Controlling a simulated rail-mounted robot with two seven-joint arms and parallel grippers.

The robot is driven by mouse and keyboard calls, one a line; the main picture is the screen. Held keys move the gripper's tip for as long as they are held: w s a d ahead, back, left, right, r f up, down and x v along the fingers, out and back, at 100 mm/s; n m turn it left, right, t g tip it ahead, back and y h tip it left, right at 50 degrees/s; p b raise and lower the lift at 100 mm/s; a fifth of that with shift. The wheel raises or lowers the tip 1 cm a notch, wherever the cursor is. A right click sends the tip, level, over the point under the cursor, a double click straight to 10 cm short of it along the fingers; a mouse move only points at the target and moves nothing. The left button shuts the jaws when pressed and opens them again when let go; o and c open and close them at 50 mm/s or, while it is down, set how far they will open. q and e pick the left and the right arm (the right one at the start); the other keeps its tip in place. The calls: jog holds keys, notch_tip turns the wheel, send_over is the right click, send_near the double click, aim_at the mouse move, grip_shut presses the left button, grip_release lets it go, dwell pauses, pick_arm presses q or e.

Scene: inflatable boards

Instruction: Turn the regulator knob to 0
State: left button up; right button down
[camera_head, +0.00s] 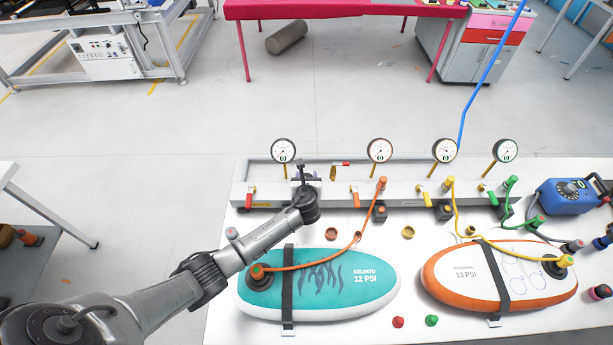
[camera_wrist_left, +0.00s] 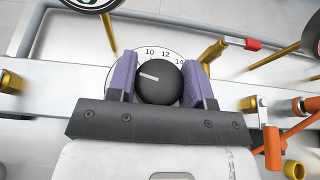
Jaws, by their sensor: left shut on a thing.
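The black regulator knob (camera_wrist_left: 158,84) is in the left wrist view, with a white pointer line aimed left and slightly up. Behind it is a white dial (camera_wrist_left: 157,50) with 10, 12 and 14 readable; the rest is hidden by the knob and my gripper. My left gripper (camera_wrist_left: 161,78) has its purple fingers on both sides of the knob and is shut on it. In the head view my left gripper (camera_head: 304,174) is at the grey manifold rail (camera_head: 342,190), and hides the knob there. My right gripper is not in view.
Several gauges, such as the leftmost gauge (camera_head: 283,151), stand along the rail. A red-handled valve (camera_head: 341,164) is just right of my gripper. A teal board (camera_head: 330,265) and an orange-white board (camera_head: 465,262) lie in front. A blue pump (camera_head: 565,196) stands at right.

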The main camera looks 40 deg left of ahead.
pick_arm(q)
jog(key=n+g+y, duration=0.2)
jog(key=n, duration=0.1)
jog(key=shift+y, duration=0.3)
jog(key=n+g+y, duration=0.1)
jog(key=n+g, duration=0.1)
jog(key=g, duration=0.1)
jog(key=shift+n+y, duration=0.3)
jog(key=n+g+b, duration=0.1)
jog(key=n+g, duration=0.1)
jog(key=shift+f+g+y+b, duration=0.1)
jog(key=shift+g+y+b, duration=0.2)
jog(key=shift+g+b, duration=0.1)
jog(key=shift+n+g+b, duration=1.25)
jog(key=shift+n+g, duration=0.45)
jog(key=shift+g, duration=0.1)
jog(key=o, duration=0.9)
jog(key=shift+d, duration=0.1)
